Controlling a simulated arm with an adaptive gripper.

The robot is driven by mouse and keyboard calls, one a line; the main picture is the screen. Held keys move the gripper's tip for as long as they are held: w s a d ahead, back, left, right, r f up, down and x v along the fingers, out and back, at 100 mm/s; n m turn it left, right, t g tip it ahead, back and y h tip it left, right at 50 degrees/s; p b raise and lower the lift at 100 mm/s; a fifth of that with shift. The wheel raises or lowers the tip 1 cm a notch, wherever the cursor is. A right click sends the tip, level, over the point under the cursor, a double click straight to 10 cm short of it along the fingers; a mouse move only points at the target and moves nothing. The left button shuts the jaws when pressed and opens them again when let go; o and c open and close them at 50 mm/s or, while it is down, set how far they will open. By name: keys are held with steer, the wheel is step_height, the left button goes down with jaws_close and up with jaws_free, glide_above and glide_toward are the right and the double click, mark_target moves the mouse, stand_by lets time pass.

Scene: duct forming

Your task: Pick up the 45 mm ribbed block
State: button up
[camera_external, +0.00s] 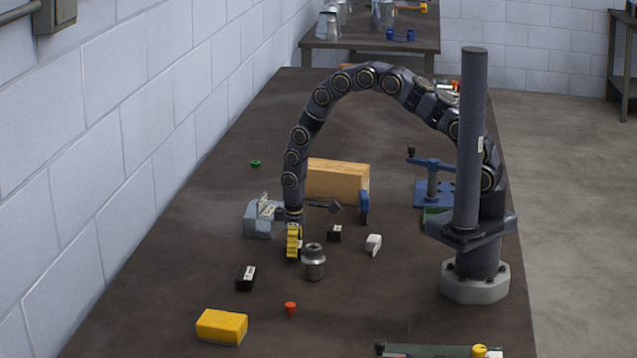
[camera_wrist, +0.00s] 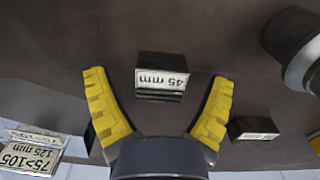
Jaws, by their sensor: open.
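The 45 mm block (camera_wrist: 160,75) is dark with a white "45 mm" label. In the wrist view it shows between my yellow ribbed fingertips, its label upside down. My gripper (camera_wrist: 158,85) is open and holds nothing; the height gap to the block cannot be judged. In the external view my gripper (camera_external: 293,245) points down above the table. A black block with a white label (camera_external: 245,278) stands left of it and nearer the camera; it seems to be the 45 mm block, but its text is too small to read.
A metal cylinder (camera_external: 313,261) stands close to my gripper's right. Another black block (camera_external: 334,233), a white piece (camera_external: 373,243) and a grey labelled block (camera_external: 258,219) lie around it. A wooden block (camera_external: 338,178) stands behind.

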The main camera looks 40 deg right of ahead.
steer(key=c, duration=1.2)
steer(key=shift+r, duration=0.15)
